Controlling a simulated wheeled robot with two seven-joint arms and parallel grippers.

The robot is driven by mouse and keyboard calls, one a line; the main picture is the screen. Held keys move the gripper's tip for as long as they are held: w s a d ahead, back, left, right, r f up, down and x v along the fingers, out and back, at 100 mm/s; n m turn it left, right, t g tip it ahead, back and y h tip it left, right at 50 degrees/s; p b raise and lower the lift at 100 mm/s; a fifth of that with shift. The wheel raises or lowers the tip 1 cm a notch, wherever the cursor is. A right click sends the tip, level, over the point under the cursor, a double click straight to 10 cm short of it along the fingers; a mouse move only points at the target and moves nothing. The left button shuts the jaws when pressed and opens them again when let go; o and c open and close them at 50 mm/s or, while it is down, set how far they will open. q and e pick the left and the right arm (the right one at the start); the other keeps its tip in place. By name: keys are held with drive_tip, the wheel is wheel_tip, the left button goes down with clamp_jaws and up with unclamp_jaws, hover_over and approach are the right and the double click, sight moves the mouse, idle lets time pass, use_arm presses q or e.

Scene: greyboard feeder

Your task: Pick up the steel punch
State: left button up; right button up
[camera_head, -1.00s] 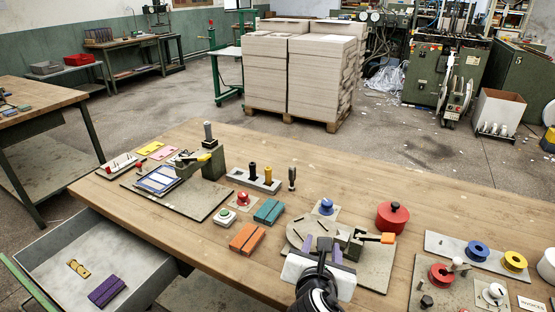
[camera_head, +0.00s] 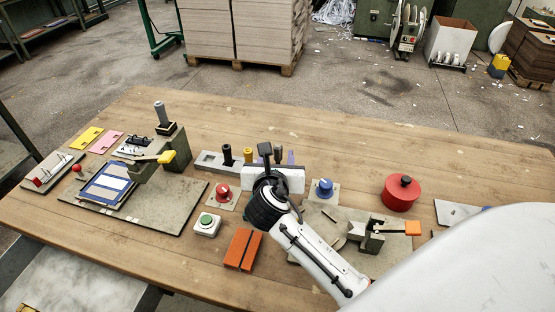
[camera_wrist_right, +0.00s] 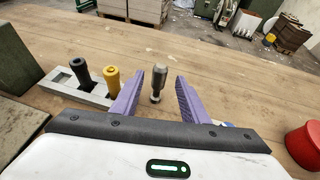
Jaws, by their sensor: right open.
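The steel punch (camera_wrist_right: 157,82) stands upright on the bench in the right wrist view. It has a grey head, a narrower body and a dark foot. My right gripper (camera_head: 277,157) is open, its purple fingers pointing away across the bench. In the wrist view the punch appears between the two fingers, with clear gaps on both sides; how far beyond the tips it stands is hard to tell. In the head view my right gripper and wrist hide most or all of it. My left gripper is not in view.
A grey holder (camera_wrist_right: 60,80) with a black-handled tool (camera_wrist_right: 81,73) and a yellow-handled tool (camera_wrist_right: 112,82) stands left of the punch. A red knob (camera_head: 222,190), a blue knob (camera_head: 324,188) and a red lidded pot (camera_head: 400,193) stand nearby. The far bench strip is clear.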

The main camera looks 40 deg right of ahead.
sight(277, 154)
drive_tip(key=x, duration=0.4)
drive_tip(key=shift+f, duration=0.2)
clamp_jaws()
drive_tip(key=shift+r, duration=0.15)
